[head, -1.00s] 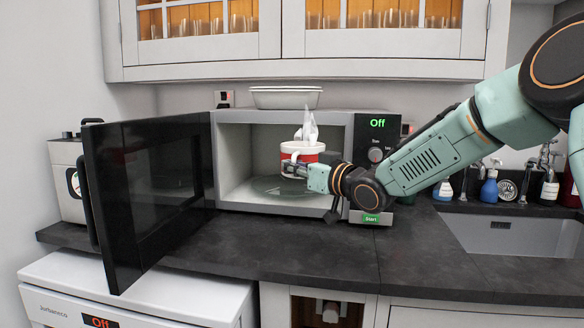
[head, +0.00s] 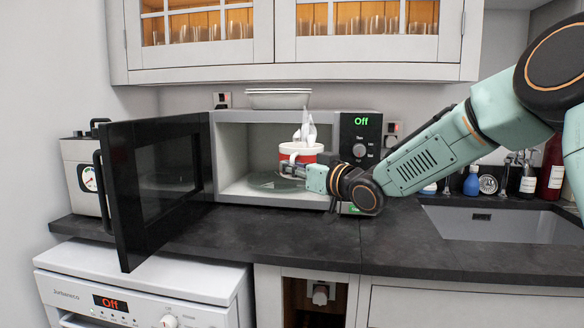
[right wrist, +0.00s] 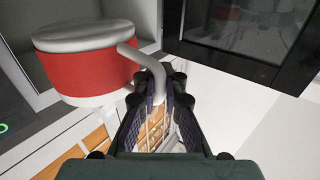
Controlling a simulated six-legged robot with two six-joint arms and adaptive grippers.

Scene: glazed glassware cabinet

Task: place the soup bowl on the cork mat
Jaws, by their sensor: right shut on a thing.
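The soup bowl (head: 300,155) is a red and white cup-like bowl with a white side handle, upright, with white steam-like wisps above it. In the head view it appears in the mouth of the open microwave, above the glass turntable (head: 268,181); how far inside is unclear. In the right wrist view the bowl (right wrist: 88,67) is at upper left. My right gripper (right wrist: 160,90) is shut on its handle; it also shows in the head view (head: 300,171). My left gripper is not in view. No cork mat shows.
The microwave door (head: 155,185) stands open to the left, over the dark counter (head: 240,235). A white dish (head: 279,98) rests on the microwave. The sink (head: 500,222) and bottles (head: 527,180) are at right. The counter before the microwave is clear. Glazed cupboards hang above.

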